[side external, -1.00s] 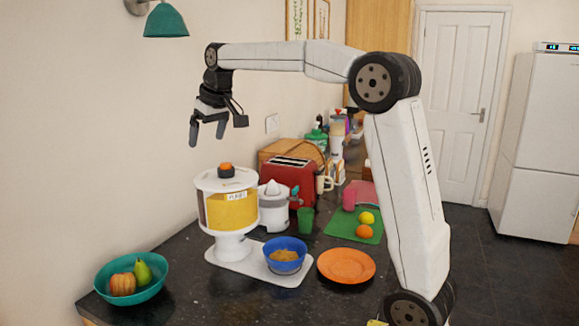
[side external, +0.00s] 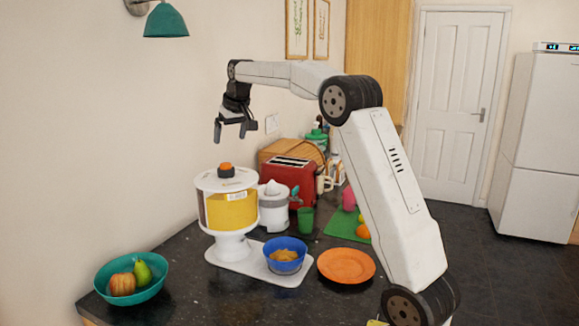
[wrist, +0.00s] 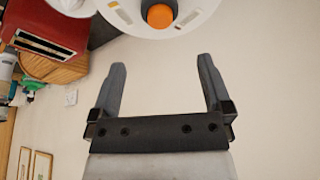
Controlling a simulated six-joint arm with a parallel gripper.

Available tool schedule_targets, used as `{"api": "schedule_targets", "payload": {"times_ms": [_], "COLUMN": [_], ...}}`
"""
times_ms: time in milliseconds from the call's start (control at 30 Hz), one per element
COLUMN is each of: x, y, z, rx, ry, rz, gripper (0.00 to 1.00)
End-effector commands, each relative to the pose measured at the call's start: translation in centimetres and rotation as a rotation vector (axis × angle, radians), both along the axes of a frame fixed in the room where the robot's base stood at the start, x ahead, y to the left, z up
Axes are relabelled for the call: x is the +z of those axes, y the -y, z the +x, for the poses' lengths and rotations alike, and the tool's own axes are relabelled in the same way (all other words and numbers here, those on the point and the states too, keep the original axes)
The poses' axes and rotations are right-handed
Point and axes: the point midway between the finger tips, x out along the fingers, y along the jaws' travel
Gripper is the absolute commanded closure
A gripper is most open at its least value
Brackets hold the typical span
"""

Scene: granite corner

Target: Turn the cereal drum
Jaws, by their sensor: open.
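The cereal drum (side external: 231,211) is a white dispenser with a yellow-filled window, standing on a white base (side external: 247,267) on the dark counter. An orange knob (side external: 226,170) sits on top of its white lid. In the wrist view the orange knob (wrist: 159,15) and part of the lid show at the top edge. My gripper (side external: 231,135) is open and empty, above the drum and apart from it, with its fingers pointing down. In the wrist view both fingers (wrist: 160,78) are spread with nothing between them. A blue bowl (side external: 285,254) holding cereal stands on the base beside the drum.
A teal bowl (side external: 131,279) with fruit is at the front left. An orange plate (side external: 346,265) lies right of the base. A white juicer (side external: 273,208), a red toaster (side external: 292,180) and a green cup (side external: 306,220) stand close behind the drum. A wall is on the left.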

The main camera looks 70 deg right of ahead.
Motion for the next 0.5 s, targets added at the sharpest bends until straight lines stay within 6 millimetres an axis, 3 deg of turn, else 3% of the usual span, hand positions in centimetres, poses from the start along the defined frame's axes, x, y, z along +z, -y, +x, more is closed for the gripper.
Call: {"api": "schedule_targets", "payload": {"times_ms": [300, 500], "x": [-2.8, -3.1], "y": [-0.1, -0.1], "z": [0.0, 0.0], "rx": [0.001, 0.001], "ry": [0.000, 0.002], "rz": [0.000, -0.001], "gripper": [0.00, 0.00]}}
